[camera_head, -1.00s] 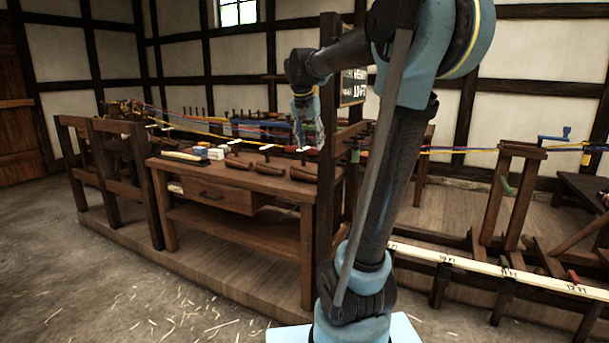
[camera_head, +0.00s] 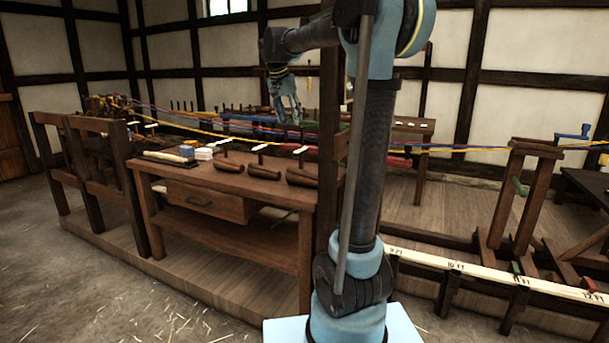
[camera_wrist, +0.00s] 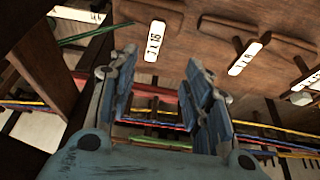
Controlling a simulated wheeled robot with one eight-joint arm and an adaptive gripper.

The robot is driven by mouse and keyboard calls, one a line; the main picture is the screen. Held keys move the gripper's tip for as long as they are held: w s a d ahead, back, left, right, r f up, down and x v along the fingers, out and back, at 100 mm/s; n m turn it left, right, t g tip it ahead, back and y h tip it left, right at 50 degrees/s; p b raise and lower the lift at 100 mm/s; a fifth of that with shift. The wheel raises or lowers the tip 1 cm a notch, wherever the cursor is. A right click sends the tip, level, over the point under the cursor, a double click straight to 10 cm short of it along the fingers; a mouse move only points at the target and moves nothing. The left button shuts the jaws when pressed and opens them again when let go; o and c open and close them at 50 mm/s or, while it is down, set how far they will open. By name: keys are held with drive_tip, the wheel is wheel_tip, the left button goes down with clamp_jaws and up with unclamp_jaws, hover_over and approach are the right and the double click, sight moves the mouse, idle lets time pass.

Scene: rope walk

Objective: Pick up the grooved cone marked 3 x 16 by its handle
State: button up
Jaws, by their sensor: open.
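Several brown grooved cones lie on the workbench (camera_head: 160,171); the right one (camera_head: 302,178) is by the upright post. Small white tags stand at their handles. In the wrist view, the nearest tag (camera_wrist: 155,40) appears to read 3 x 16, though it is small and blurred. My gripper (camera_head: 290,112) is open and empty, above the bench's rear edge. Its fingers (camera_wrist: 160,62) are apart from the cones, with the nearest tag beyond the fingertips.
A thick wooden post (camera_head: 328,130) stands at the bench's right end, close to my arm. Coloured ropes (camera_head: 200,131) run behind the bench. White and blue blocks (camera_head: 195,152) lie on the bench's left part. Floor in front is clear.

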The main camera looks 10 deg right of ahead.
sight(300, 149)
drive_tip(key=x, duration=1.1)
drive_tip(key=d+x, duration=0.1)
drive_tip(key=x, duration=0.5)
drive_tip(key=shift+w+d, duration=0.1)
drive_tip(key=shift+w, duration=0.05)
clamp_jaws()
